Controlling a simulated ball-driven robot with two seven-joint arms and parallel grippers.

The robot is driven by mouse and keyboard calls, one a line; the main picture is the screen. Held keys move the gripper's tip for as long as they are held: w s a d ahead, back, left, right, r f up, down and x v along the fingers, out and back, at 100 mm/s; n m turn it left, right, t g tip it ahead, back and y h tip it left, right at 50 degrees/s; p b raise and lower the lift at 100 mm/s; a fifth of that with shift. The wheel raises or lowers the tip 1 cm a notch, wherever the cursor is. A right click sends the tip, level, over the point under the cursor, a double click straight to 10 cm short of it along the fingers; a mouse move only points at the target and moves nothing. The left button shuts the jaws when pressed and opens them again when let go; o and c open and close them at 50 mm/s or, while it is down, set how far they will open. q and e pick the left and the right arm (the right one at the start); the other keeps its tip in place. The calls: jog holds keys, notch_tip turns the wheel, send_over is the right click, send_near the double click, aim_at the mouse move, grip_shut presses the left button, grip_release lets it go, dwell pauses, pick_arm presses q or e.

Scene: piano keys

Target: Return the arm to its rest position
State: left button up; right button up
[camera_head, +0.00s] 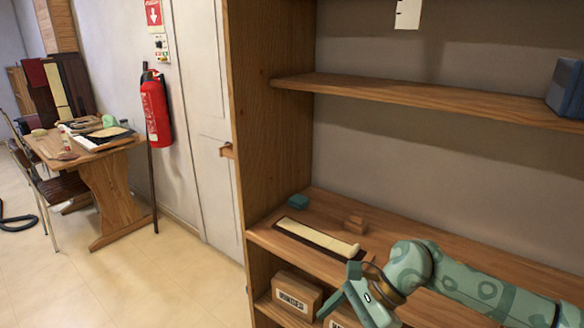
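My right arm enters from the lower right, low in front of the wooden shelf unit. Its green gripper (343,292) is near the front edge of the middle shelf board, in front of and to the right of a cream piano key. The cream key (318,239) lies on a dark base on that board. Another cream key-like piece (57,90) leans upright at the back of the desk. My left arm and gripper are not in view.
The middle board (375,222) also bears a teal block (298,201) and a small wooden block (355,223). Labelled boxes (296,294) stand below. A blue object (568,88) is on the upper shelf (420,96). A cluttered desk (115,192) stands left, with open floor before it.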

jog(key=w+a+f+m+t+y, duration=0.25)
jog(key=f+m+t, duration=0.2)
jog(key=m, duration=0.45)
jog(key=w+a+f+m+t+y, duration=0.1)
jog(key=w+f+m+t+y, duration=0.3)
jog(key=m, duration=0.5)
jog(key=s+d+f+m+t+h, duration=0.1)
jog(key=s+d+f+m+h, duration=0.25)
jog(key=f+m, duration=0.35)
jog(key=s+d+f+m+t+h, duration=0.2)
jog(key=d+f+m, duration=0.2)
jog(key=f+m, duration=0.25)
jog(key=s+d+f+m+t+h, duration=0.1)
jog(key=s+d+f+m+h, duration=0.25)
jog(key=f+m, duration=0.35)
jog(key=s+d+f+m+g+h, duration=0.25)
jog(key=s+d+f+m, duration=0.25)
jog(key=s+f, duration=0.35)
jog(key=s+d+f+m+g+h, duration=0.1)
jog(key=s+f+m+g, duration=0.1)
jog(key=s, duration=0.9)
jog(key=s+d+f+m+g+h, duration=0.1)
jog(key=s+f+m, duration=0.3)
jog(key=s, duration=0.6)
jog(key=s+d+f+m+g+h, duration=0.1)
jog(key=s+f+m+g, duration=0.3)
jog(key=s, duration=0.7)
jog(key=shift+s+d+f, duration=0.35)
jog(key=shift+d, duration=0.05)
